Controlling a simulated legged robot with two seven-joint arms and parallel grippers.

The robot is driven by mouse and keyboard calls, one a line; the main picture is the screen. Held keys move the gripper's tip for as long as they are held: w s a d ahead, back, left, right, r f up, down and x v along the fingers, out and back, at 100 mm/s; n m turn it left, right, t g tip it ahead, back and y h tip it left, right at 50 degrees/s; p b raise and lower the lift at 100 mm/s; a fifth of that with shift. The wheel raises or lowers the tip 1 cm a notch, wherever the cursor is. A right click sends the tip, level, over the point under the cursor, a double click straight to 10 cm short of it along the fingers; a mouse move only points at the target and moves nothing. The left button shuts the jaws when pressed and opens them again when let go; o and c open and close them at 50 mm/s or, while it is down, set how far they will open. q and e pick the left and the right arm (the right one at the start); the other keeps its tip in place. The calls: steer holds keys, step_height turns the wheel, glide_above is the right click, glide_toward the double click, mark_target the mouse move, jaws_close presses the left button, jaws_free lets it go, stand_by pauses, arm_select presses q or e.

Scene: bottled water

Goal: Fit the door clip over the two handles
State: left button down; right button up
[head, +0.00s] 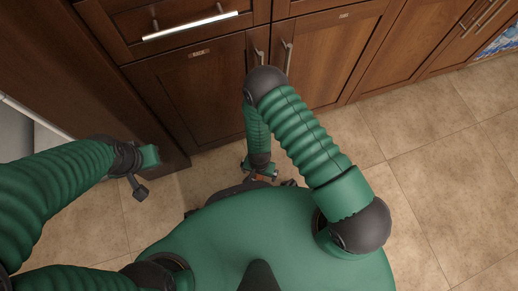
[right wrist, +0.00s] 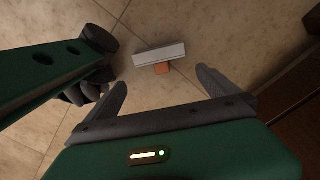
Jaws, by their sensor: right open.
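The two upright door handles, left (head: 259,58) and right (head: 288,57), sit side by side on a pair of shut lower cabinet doors. A pale grey bar with an orange block (right wrist: 160,55), which looks like the door clip, is on or near the floor in the right wrist view. My right gripper (right wrist: 162,80) is open, with the bar beyond its fingertips and nothing between the fingers. In the head view the right gripper (head: 262,172) is low in front of the cabinet and partly hidden by my body. My left gripper (head: 142,180) hangs at the left; its fingers are unclear.
The brown cabinet front (head: 196,100) runs across the top, with a long drawer handle (head: 190,26) at upper left. A tall wooden side panel (head: 90,90) stands at the left. The tiled floor (head: 440,150) is clear at the right.

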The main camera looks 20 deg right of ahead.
step_height(320, 180, down, 4)
steer(key=shift+f+b, duration=0.2)
steer(key=shift+b, duration=0.6)
steer(key=f+b, duration=0.4)
steer(key=f, duration=0.1)
steer(key=shift+s+a+b, duration=0.3)
steer(key=shift+b, duration=0.1)
steer(key=shift+r, duration=0.15)
steer(key=c, duration=1.1)
arm_select(q)
steer(key=s+x, duration=0.1)
steer(key=x, duration=0.6)
steer(key=shift+s+f, duration=0.25)
steer(key=shift+s, duration=0.1)
steer(key=shift+r+p, duration=0.1)
steer(key=shift+p, duration=0.2)
arm_select(e)
steer(key=shift+r, duration=0.15)
